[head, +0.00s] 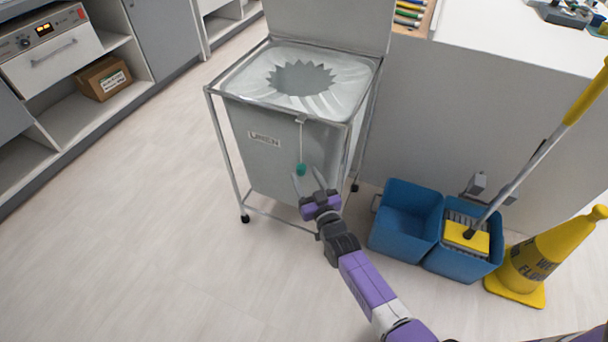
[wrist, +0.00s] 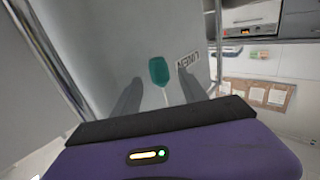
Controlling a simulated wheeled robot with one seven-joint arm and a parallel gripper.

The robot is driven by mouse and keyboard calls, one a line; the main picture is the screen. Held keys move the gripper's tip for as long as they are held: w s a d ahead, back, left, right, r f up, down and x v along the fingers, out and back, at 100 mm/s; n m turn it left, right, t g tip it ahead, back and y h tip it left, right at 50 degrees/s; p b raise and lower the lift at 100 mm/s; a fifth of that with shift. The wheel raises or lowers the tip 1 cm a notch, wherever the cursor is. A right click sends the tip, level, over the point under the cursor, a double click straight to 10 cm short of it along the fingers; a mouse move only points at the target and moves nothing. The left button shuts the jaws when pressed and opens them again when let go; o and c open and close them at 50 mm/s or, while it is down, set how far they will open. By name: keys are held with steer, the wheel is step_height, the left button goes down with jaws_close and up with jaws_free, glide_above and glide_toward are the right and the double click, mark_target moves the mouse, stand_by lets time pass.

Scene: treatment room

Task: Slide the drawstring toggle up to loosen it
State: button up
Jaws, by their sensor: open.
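The green drawstring toggle (head: 301,169) hangs on a pale cord (head: 301,140) against the front of the grey linen hamper bag (head: 265,165). My gripper (head: 308,179) is open just below and in front of the toggle, its fingers pointing up toward it. In the wrist view the toggle (wrist: 158,71) lies between the two spread fingers (wrist: 158,84), near the level of their tips. I cannot tell whether either finger touches it. The cord (wrist: 167,97) also shows between the fingers in that view.
The hamper's metal frame (head: 226,150) stands around the bag. Blue mop buckets (head: 397,238) with a mop, and a yellow wet-floor cone (head: 540,256), stand to the right. Cabinets (head: 75,110) line the left. The floor (head: 130,250) at left is clear.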

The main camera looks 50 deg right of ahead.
steer(key=shift+x, duration=1)
steer(key=shift+c, duration=0.3)
jaws_close()
stand_by(0.5)
